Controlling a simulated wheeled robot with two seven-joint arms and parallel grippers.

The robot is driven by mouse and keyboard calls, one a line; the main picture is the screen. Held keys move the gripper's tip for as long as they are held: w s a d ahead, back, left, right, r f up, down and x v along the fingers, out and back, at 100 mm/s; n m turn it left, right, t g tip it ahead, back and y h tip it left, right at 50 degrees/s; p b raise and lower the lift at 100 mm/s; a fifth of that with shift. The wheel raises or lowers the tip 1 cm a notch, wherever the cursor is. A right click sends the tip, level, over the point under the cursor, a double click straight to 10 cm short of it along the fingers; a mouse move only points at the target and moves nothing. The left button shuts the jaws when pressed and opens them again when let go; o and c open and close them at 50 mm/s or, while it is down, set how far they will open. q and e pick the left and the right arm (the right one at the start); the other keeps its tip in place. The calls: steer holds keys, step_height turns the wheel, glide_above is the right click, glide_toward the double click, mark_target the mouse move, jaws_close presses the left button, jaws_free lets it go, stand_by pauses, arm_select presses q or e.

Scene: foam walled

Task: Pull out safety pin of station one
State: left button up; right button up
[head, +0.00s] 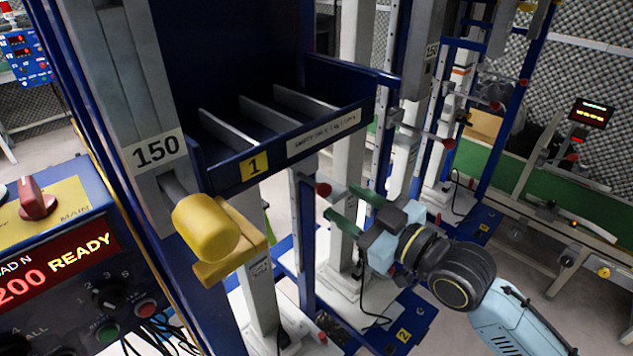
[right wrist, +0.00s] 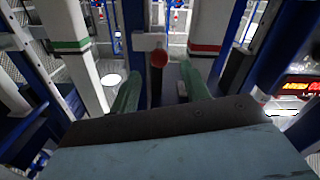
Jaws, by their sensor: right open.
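The station with the yellow "1" label (head: 254,166) has a blue tray with metal dividers. A red ball knob (head: 322,189), seemingly the safety pin's end, sits just below the tray's right part. My right gripper (head: 340,201) is open, its two green fingers pointing left toward the knob. In the right wrist view the red knob (right wrist: 159,59) shows centred between and beyond the fingers, in front of a white bracket. The gap to the knob is hard to judge, and the pin's shaft is mostly hidden. My left gripper is not in view.
A yellow cylinder (head: 205,228) sticks out beneath the "150" column (head: 140,120). A control box (head: 60,260) reading "READY" stands at left. More stations with red-knobbed rods (head: 449,143) and a green conveyor (head: 560,190) stand at right.

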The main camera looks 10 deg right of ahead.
mark_target(329, 193)
steer(key=x, duration=0.8)
steer(key=shift+w, duration=0.1)
jaws_close()
